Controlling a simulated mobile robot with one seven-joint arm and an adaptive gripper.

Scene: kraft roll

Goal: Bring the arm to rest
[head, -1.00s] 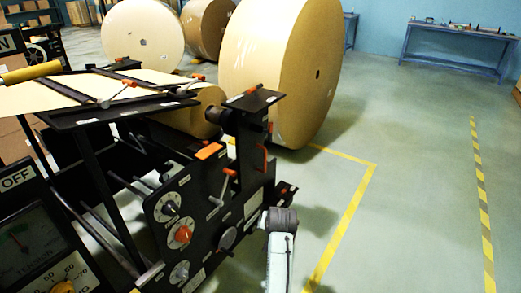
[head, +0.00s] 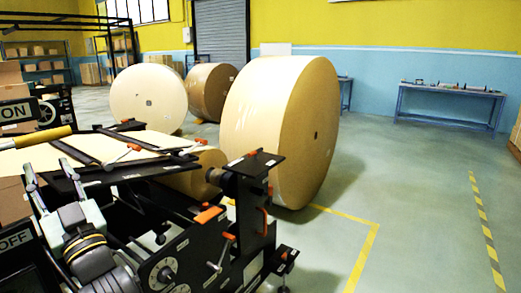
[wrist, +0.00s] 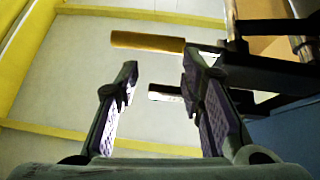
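My gripper (head: 54,188) is at the lower left of the head view, in front of the black roll machine (head: 232,215) and its left side. Its two fingers point up and away from me. In the wrist view my gripper (wrist: 160,68) has its fingers wide apart with nothing between them. An orange-yellow roller (wrist: 147,41) and dark bars show beyond the fingertips, apart from them as far as I can tell. My arm (head: 100,262) runs down out of the bottom of the head view.
The machine carries a kraft sheet (head: 95,148) and orange-handled levers. A large kraft roll (head: 270,125) stands behind it, with a paler roll (head: 148,98) and a brown roll (head: 210,90) further back. The floor (head: 415,210) at right is clear; a blue table (head: 450,105) stands beyond.

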